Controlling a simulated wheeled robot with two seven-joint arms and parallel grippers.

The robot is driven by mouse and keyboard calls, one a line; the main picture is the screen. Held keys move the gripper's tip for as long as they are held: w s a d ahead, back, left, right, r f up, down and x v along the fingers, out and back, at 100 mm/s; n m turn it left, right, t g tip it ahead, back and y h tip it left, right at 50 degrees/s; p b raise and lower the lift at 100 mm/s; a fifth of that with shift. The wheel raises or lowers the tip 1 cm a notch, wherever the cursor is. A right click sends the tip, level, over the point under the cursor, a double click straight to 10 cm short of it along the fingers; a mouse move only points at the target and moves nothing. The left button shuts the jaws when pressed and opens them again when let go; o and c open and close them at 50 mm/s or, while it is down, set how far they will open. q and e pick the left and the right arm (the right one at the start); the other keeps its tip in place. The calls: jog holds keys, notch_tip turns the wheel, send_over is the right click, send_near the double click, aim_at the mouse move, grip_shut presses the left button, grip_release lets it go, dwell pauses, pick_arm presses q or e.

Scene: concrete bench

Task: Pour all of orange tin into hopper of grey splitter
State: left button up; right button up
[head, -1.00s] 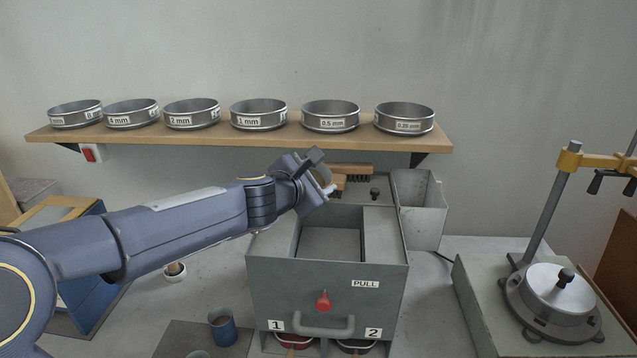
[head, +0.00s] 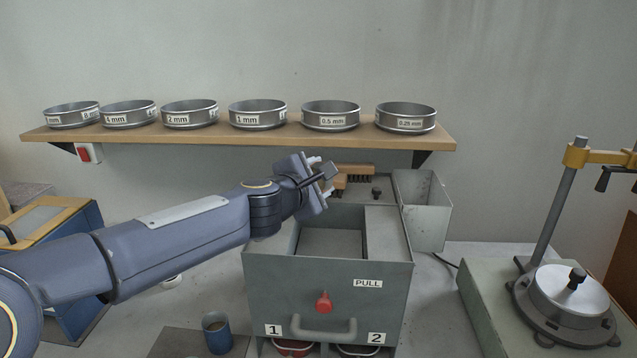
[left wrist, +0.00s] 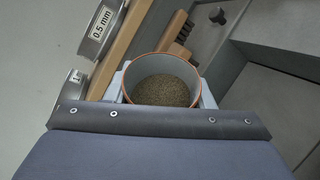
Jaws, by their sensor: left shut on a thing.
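The grey splitter (head: 325,285) stands in the middle of the bench, with its open rectangular hopper (head: 331,242) on top and a red knob on its front. My left gripper (head: 326,180) is above the hopper's rear left part and is shut on the orange tin. In the left wrist view the tin (left wrist: 164,68) shows an orange rim, a pale inside and brown grains within, held between the two fingers (left wrist: 164,92). My right gripper is out of view.
Several sieves (head: 258,114) stand on a wooden shelf (head: 240,140) behind. A blue cup (head: 217,332) stands front left. A clamp stand (head: 545,215) is at right.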

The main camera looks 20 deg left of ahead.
aim_at(329, 185)
pick_arm(q)
jog(key=shift+s+d+f+m+t+y+b, duration=0.15)
jog(key=shift+f+m+t+b, duration=0.45)
jog(key=shift+m+b, duration=1.05)
jog(key=shift+s+d+f+m+t+y+b, duration=0.15)
jog(key=shift+d+f+m+t+b, duration=0.4)
jog(key=shift+b, duration=1.95)
jog(key=shift+s+d+r+m+t+h+b, duration=0.1)
jog(key=shift+d+m+t+h+b, duration=0.15)
jog(key=shift+m+b, duration=0.85)
jog(key=shift+s+d+r+m+t+h+b, duration=0.15)
jog(key=shift+m+t+b, duration=0.15)
jog(key=shift+m+b, duration=0.8)
jog(key=shift+s+d+m+t+h+b, duration=0.25)
jog(key=shift+m+b, duration=0.45)
jog(key=shift+m, duration=0.7)
jog(key=shift+w, duration=0.15)
jog(key=shift+a, duration=0.1)
